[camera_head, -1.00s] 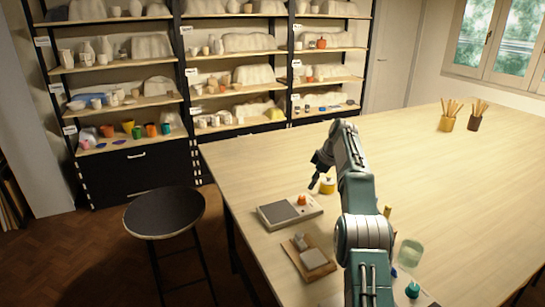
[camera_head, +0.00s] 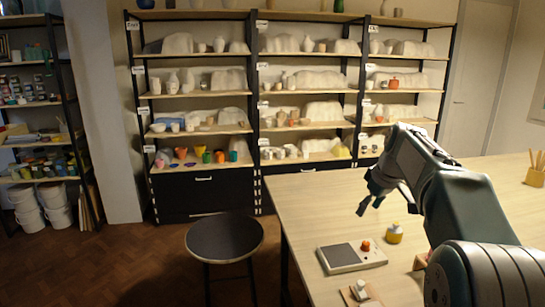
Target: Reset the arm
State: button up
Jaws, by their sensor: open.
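My gripper (camera_head: 370,206) is in the camera_head view, right of centre. It hangs from my raised, bent arm with its fingers pointing down over the table (camera_head: 320,205). The fingers are apart, with nothing visible between them. A small yellow pot (camera_head: 394,234) stands on the table below and right of the gripper. The gripper appears apart from it. My arm covers much of the right side of the table.
A flat grey-topped device (camera_head: 343,257) with a small orange thing (camera_head: 366,246) on it lies near the table's left edge. A dark stool (camera_head: 225,238) stands left of the table. Shelves (camera_head: 300,155) of pottery line the back wall. Floor at left is clear.

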jog(key=s+a+f+m+t+h, duration=0.1)
jog(key=s+a+m, duration=0.25)
jog(key=s, duration=0.95)
jog(key=s+a+f+m+t, duration=0.15)
jog(key=s+a, duration=0.25)
jog(key=s, duration=0.9)
jog(key=s+f+m, duration=0.1)
jog(key=s+f, duration=0.4)
jog(key=s, duration=0.3)
jog(key=shift+a+f+m+h, duration=0.25)
jog(key=shift+a+m+h, duration=0.05)
jog(key=shift+a+h, duration=0.1)
jog(key=shift+s+d, duration=0.1)
